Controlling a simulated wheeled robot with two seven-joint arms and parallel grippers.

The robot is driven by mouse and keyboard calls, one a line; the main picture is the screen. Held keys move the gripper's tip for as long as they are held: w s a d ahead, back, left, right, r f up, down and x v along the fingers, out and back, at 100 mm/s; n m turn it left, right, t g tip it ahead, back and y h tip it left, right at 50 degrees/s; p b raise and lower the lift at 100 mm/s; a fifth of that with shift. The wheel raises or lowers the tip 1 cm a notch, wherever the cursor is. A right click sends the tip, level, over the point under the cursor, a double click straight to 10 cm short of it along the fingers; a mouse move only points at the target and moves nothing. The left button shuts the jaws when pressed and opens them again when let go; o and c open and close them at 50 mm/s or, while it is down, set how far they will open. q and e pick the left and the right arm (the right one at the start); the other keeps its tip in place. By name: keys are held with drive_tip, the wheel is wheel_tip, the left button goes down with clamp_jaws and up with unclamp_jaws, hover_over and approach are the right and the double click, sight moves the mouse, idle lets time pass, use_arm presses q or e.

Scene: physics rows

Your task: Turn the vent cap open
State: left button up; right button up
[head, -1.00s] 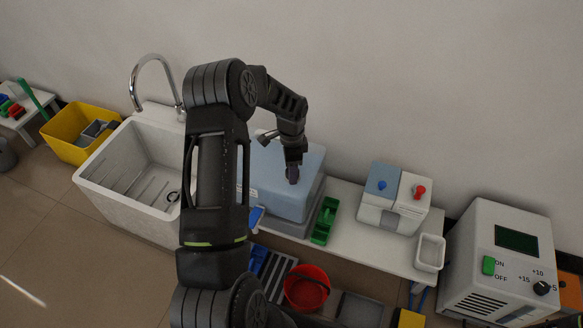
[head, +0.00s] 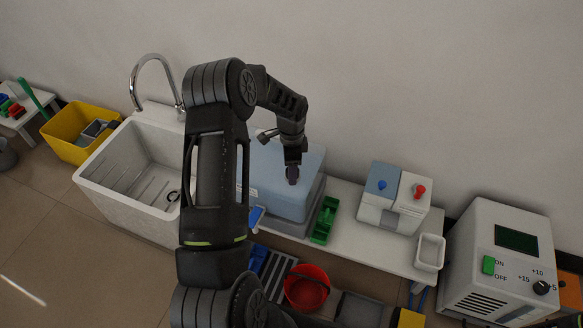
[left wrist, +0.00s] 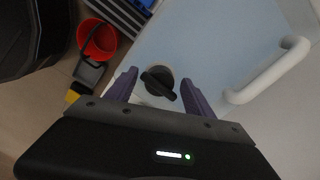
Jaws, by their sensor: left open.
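The vent cap (left wrist: 158,82) is a round black knob with a raised grip bar on a pale round base. It is on the light blue lid of a box (head: 285,196), whose surface also fills much of the left wrist view (left wrist: 205,50). My left gripper (head: 292,176) points down over the lid in the head view. In the left wrist view its two purple fingers (left wrist: 158,88) are apart, one on each side of the cap. I cannot tell whether they touch it. In the head view the cap is hidden by my gripper. My right gripper is not in view.
A white handle (left wrist: 268,72) is on the lid to the right of the cap. A white sink (head: 130,170) stands left of the box. A green tray (head: 325,220) and a blue-and-white container (head: 392,200) are to its right. A red bucket (head: 306,288) is in front.

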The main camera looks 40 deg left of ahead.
use_arm(q)
wheel_tip(320, 180, up, 8)
drive_tip(key=shift+f+p, duration=0.15)
drive_tip(key=shift+p, duration=0.55)
drive_tip(key=shift+w+n, duration=0.3)
drive_tip(key=shift+w, duration=0.15)
drive_tip(key=s+d+f+n+t+h, duration=0.15)
drive_tip(key=d+f+n, duration=0.3)
drive_tip(key=d, duration=0.45)
drive_tip(key=d+f+n+t+h, duration=0.1)
drive_tip(key=d+f+n+t, duration=0.1)
drive_tip(key=d+f+n, duration=0.5)
drive_tip(key=s+d+f+m+g+h, duration=0.1)
drive_tip(key=s+d+f+g+h, duration=0.2)
drive_tip(key=s+d, duration=1.85)
wheel_tip(320, 180, up, 17)
drive_tip(key=a+y+p, duration=0.1)
drive_tip(key=p, duration=1.7)
drive_tip(key=shift+s+a+f, duration=0.15)
drive_tip(key=shift+s+a, duration=0.15)
drive_tip(key=shift+s, duration=0.15)
